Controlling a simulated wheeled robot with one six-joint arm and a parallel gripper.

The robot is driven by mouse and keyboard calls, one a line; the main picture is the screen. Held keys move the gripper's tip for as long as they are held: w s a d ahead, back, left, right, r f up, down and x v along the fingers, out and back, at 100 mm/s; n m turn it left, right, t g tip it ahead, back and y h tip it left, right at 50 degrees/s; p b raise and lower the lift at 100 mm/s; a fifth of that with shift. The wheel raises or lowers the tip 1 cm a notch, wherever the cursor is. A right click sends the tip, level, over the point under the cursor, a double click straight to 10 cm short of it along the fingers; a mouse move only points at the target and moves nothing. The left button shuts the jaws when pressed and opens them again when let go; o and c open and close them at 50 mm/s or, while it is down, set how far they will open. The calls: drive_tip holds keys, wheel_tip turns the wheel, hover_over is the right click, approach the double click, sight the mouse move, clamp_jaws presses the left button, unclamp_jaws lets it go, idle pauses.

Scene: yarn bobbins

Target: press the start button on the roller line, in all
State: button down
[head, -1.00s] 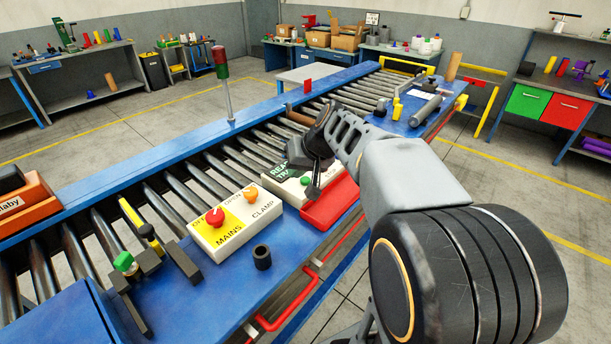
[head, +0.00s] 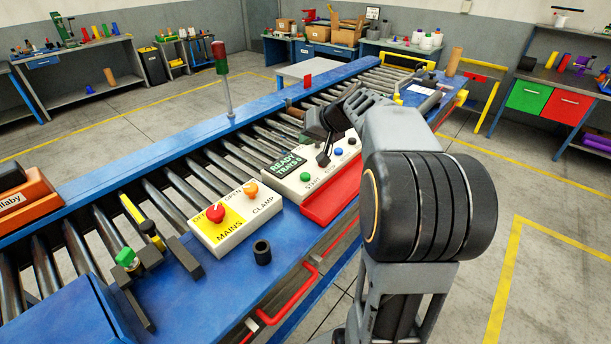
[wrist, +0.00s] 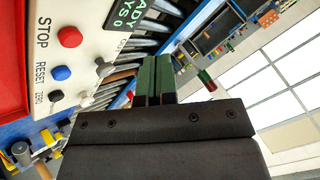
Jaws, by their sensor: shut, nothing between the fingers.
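The roller line's control box (head: 285,186) is pale, with a dark display reading "READY TRAYS 0". Its green START button (head: 305,177) is uncovered in the head view. In the wrist view, my gripper (wrist: 155,75) shows dark green fingers together.
A second box (head: 230,217) with a red MAINS knob and orange CLAMP knob stands left of the control box. A red tray (head: 332,200) lies in front. A dark ring (head: 262,252) stands on the blue edge. A signal post (head: 224,85) rises behind the rollers.

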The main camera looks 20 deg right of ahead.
drive_tip(key=b, duration=0.5)
hover_over(307, 174)
wheel_tip(307, 174, down, 7)
drive_tip(key=shift+f+b, duration=0.6)
drive_tip(key=shift+f, duration=0.1)
